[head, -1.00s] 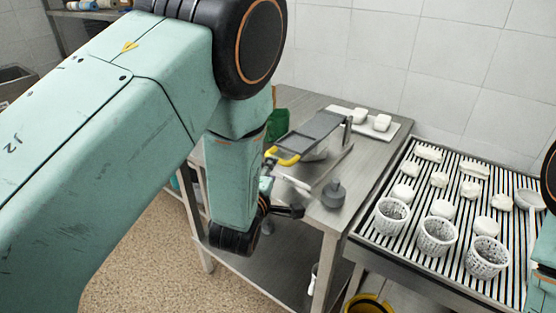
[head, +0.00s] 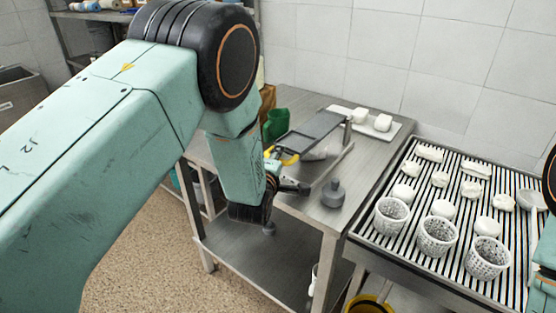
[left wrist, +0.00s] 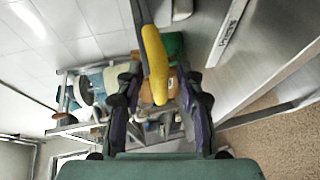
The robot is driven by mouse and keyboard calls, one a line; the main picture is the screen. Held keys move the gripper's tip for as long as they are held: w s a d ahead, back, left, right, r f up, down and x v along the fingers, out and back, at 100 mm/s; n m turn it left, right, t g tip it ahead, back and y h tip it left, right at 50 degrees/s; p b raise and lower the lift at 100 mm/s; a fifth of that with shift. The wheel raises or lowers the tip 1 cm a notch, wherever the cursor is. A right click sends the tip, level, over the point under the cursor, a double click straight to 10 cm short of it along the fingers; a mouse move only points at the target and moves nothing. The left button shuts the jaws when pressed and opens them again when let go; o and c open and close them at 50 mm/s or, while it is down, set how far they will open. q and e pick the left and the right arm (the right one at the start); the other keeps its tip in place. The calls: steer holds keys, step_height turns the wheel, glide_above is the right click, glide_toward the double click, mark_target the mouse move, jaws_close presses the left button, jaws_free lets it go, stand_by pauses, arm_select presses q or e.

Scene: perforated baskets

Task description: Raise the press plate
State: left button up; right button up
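The press plate (head: 312,132) is a flat grey plate on the steel table, beside a grey post. Its yellow handle (head: 290,158) is at the near end, partly hidden behind my left arm in the head view. In the left wrist view the yellow handle (left wrist: 153,62) reaches down into the space between the dark fingers of my left gripper (left wrist: 158,88). The fingers stand apart on either side of it; I cannot see them touch it. My right gripper is out of view; only part of my right arm shows at the right edge.
A dark grey weight-like piece (head: 333,193) stands on the steel table (head: 365,150) near its right edge. A white tray (head: 398,126) with white blocks is at the back. To the right, a striped draining table (head: 400,243) holds perforated baskets (head: 437,237) and white lumps. A green container (head: 276,124) stands behind my arm.

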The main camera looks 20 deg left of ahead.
arm_select(q)
steer(key=shift+a, duration=0.25)
steer(key=c, duration=0.4)
steer(key=shift+s+d, duration=0.1)
steer(key=shift+d, duration=0.05)
jaws_close()
